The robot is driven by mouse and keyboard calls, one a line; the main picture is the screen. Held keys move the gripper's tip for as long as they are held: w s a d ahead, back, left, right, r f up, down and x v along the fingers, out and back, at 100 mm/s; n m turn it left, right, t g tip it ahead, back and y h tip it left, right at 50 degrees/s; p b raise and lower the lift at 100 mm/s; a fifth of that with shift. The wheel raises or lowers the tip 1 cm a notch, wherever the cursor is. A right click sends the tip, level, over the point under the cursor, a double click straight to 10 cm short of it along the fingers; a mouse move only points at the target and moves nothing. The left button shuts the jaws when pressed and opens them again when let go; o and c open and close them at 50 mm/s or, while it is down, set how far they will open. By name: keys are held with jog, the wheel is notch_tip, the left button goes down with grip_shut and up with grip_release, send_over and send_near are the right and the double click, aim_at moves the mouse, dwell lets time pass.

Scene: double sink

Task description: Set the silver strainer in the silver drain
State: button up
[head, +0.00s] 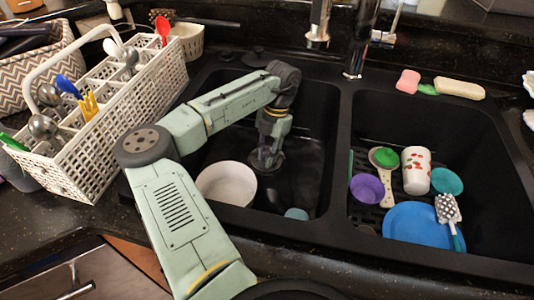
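My gripper (267,146) reaches down into the left basin of the black double sink, at the back middle of that basin. A dark, round metallic piece (265,161) shows right at its fingertips. I cannot tell whether this is the silver strainer, the silver drain, or one over the other. The fingers are too small and dark to show whether they are open or shut. No other strainer or drain is clearly visible in the left basin.
A white bowl (227,183) and a pale blue item (297,214) are in the left basin. The right basin holds a blue plate (424,222), a white cup (416,169) and other dishes. A white cutlery basket (150,86) stands left; the faucet (357,45) stands behind.

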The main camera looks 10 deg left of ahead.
jog(key=o, duration=0.4)
jog(key=shift+r, duration=0.1)
notch_tip(320, 180, up, 10)
jog(key=shift+f, duration=0.1)
dwell(0.4)
jog(key=shift+s, duration=0.1)
dwell(0.4)
